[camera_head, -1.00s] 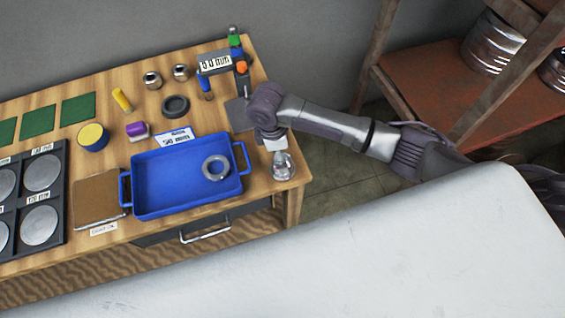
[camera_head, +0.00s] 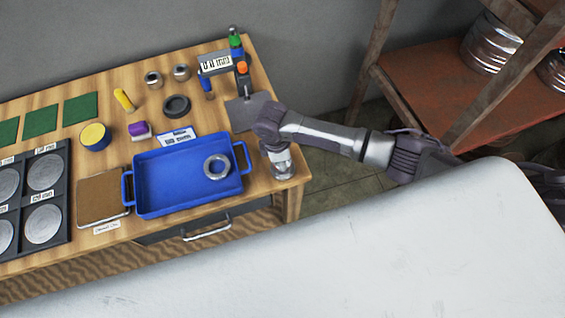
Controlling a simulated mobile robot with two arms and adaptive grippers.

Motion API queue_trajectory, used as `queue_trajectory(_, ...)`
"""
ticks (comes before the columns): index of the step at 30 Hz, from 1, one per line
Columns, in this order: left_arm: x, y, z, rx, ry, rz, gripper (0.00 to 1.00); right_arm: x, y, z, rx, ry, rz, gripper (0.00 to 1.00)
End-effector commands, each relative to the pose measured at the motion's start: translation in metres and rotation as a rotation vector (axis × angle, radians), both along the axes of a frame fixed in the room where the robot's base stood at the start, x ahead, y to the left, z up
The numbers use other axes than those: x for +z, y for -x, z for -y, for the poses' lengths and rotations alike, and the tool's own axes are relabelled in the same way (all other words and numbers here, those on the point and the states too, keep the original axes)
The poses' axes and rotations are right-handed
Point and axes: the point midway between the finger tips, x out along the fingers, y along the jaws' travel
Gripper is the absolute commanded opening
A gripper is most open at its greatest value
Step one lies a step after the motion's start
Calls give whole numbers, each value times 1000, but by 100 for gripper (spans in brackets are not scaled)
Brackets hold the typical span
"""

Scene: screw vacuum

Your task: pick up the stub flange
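A shiny silver flanged piece (camera_head: 284,173), which looks like the stub flange, stands near the right edge of the wooden table. My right arm comes in from the right. Its gripper (camera_head: 276,156) points down directly over the silver piece and overlaps its top in the picture. The fingers are too small and hidden to show whether they are open or touching it. A silver ring-shaped part (camera_head: 217,158) lies in the blue tray (camera_head: 160,205), left of the gripper. My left gripper is not in view.
A black ring (camera_head: 176,106), two metal fittings, a yellow-topped can (camera_head: 95,137) and a black disc holder (camera_head: 67,215) are on the table (camera_head: 262,188). A white surface (camera_head: 400,250) fills the foreground.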

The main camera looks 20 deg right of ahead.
Motion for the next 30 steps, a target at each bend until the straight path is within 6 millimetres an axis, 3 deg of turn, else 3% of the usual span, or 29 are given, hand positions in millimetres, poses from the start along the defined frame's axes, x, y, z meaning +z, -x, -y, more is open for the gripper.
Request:
queue_trajectory(2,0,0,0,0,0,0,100,0,0,0,0,0,0,9)
queue_trajectory(13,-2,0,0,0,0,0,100,6,-1,0,0,-2,2,9)
queue_trajectory(20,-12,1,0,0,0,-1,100,40,-2,0,2,-3,6,9)
queue_trajectory(30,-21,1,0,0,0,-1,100,85,54,55,0,2,3,9)
